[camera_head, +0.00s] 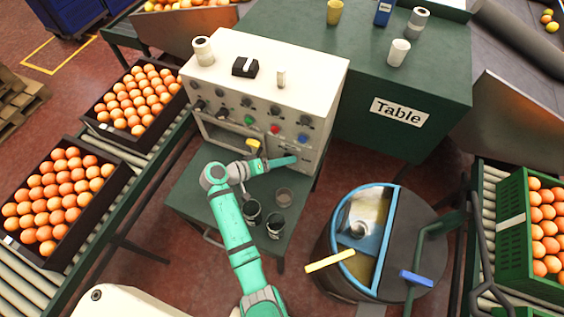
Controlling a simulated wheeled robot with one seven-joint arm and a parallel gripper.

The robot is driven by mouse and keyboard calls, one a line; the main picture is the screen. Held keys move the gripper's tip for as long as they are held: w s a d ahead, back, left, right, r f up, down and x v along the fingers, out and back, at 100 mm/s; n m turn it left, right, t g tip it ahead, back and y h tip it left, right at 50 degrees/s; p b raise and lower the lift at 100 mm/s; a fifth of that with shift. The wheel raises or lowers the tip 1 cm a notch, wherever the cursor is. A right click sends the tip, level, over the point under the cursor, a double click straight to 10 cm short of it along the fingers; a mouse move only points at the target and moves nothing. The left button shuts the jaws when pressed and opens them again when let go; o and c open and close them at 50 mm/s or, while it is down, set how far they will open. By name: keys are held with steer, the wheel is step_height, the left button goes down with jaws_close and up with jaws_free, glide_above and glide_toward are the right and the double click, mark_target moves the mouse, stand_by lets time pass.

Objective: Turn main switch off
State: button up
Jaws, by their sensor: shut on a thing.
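The cream control panel (225,72) stands on a green bench. Its sloping front carries dark knobs and green, red and blue buttons. I cannot tell which control is the main switch. My teal arm reaches up from the bottom of the view and bends right in front of the panel. My gripper (291,160) is at the panel's lower right front. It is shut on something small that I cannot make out. A yellow handle (253,145) shows just above the arm, by the panel's lower front.
Several dark cups (274,226) stand on the bench under my arm. A round drum (418,222) with a blue-rimmed opening stands to the right. Black crates of oranges (120,180) line the left conveyor. The green table (440,85) is behind.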

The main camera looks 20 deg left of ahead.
steer(key=shift+s+f+n+h, duration=0.1)
steer(key=shift+f+n+h, duration=0.1)
steer(key=shift+n+h, duration=0.15)
stand_by(0.4)
steer(key=o, duration=1)
steer(key=shift+o, duration=0.2)
steer(key=shift+a, duration=0.1)
steer(key=v, duration=1)
steer(key=shift+s+a, duration=0.25)
steer(key=shift+s, duration=0.05)
